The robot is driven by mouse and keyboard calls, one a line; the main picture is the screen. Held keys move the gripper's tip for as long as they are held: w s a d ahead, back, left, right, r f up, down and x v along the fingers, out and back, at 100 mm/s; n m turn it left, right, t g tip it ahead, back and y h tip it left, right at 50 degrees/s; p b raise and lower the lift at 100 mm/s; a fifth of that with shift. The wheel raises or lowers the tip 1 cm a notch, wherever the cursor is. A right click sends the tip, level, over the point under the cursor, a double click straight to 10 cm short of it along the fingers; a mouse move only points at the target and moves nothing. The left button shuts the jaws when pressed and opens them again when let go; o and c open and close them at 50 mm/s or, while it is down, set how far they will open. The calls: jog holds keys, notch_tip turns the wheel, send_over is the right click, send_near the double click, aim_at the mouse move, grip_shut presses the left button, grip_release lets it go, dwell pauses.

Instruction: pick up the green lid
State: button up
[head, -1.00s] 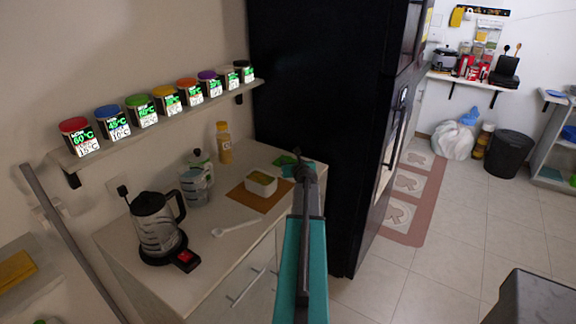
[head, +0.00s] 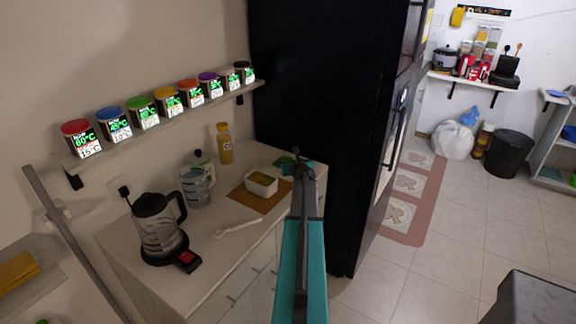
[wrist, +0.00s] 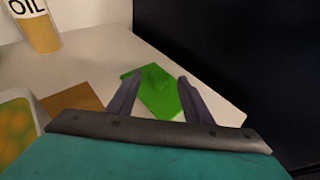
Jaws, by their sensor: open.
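The green lid (wrist: 158,95) lies flat on the counter in the wrist view. It is a bright green rectangle with a raised part near its middle. My gripper (wrist: 158,82) is open, with one finger toward each side of the lid. I cannot tell the height of the fingertips above it. In the head view the lid (head: 283,161) is at the far right end of the counter, partly hidden by my gripper (head: 297,155).
A white container (head: 261,184) sits on a brown mat (head: 262,202). An oil bottle (head: 224,143), a jug (head: 196,187) and a kettle (head: 157,225) stand on the counter (head: 215,262). Several spice jars line the shelf (head: 190,115). A tall black fridge (head: 318,80) borders the lid's right side.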

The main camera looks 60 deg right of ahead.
jog(key=shift+x, duration=1.1)
jog(key=c, duration=1.2)
jog(key=shift+o, duration=0.2)
jog(key=shift+r, duration=0.15)
jog(key=shift+r, duration=0.7)
notch_tip(320, 180, up, 2)
jog(key=shift+r, duration=0.1)
jog(key=s+a+b, duration=0.1)
jog(key=s+a, duration=0.1)
jog(key=s, duration=0.2)
jog(key=s+a+b, duration=0.1)
jog(key=s+a, duration=0.2)
jog(key=s, duration=0.1)
jog(key=s+a+r+b, duration=0.1)
jog(key=s+a, duration=0.2)
jog(key=s, duration=0.1)
jog(key=shift+s+a+b, duration=0.1)
jog(key=shift+s+b, duration=0.05)
jog(key=shift+b, duration=0.25)
jog(key=shift+s+a+r, duration=0.1)
jog(key=shift+s+a, duration=0.25)
jog(key=shift+s, duration=0.2)
